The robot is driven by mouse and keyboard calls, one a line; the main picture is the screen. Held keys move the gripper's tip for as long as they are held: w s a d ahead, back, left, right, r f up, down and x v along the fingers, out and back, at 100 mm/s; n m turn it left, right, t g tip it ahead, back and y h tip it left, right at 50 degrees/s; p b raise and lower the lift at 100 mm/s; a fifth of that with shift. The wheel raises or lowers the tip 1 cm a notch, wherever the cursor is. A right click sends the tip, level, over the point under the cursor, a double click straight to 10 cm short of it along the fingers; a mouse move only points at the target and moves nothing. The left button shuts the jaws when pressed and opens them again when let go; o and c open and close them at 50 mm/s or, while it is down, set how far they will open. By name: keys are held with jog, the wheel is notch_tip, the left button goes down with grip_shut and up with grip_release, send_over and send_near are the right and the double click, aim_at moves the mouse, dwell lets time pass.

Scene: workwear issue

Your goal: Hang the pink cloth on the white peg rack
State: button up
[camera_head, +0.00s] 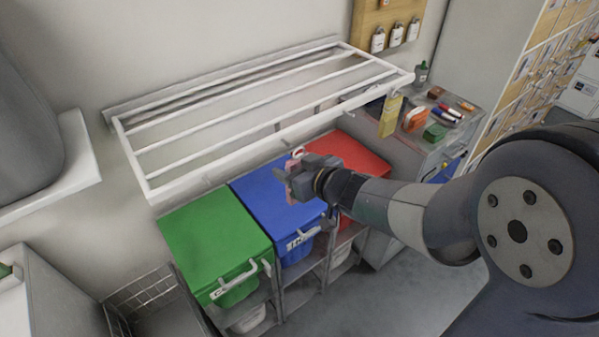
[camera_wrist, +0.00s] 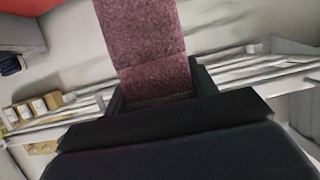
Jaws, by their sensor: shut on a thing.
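The pink cloth (camera_wrist: 143,45) is between the two fingers of my gripper (camera_wrist: 160,90) in the wrist view, and my gripper is shut on it. In the head view only a small pink bit of the cloth (camera_head: 298,153) shows at my gripper (camera_head: 290,178). The white peg rack (camera_head: 150,193) is fixed to the back wall, with several long bars and small pegs under its front bar. In the head view my gripper appears just below and in front of the rack's front bar. I cannot tell whether the cloth touches the rack.
Green (camera_head: 213,240), blue (camera_head: 272,205) and red (camera_head: 350,155) lidded bins stand below the rack. A yellow tag (camera_head: 390,116) hangs near the rack's right end. A grey counter (camera_head: 405,135) with several small items stands at right. A wire basket (camera_head: 150,295) is at lower left.

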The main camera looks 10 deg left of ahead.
jog(key=shift+r+x, duration=0.2)
jog(key=shift+x, duration=0.9)
jog(key=shift+r+x, duration=0.2)
jog(key=shift+x, duration=0.9)
jog(key=shift+w+a, duration=0.1)
jog(key=shift+a, duration=0.05)
jog(key=o, duration=1)
jog(key=shift+c, duration=0.2)
jog(key=p+v, duration=0.1)
jog(key=v, duration=1)
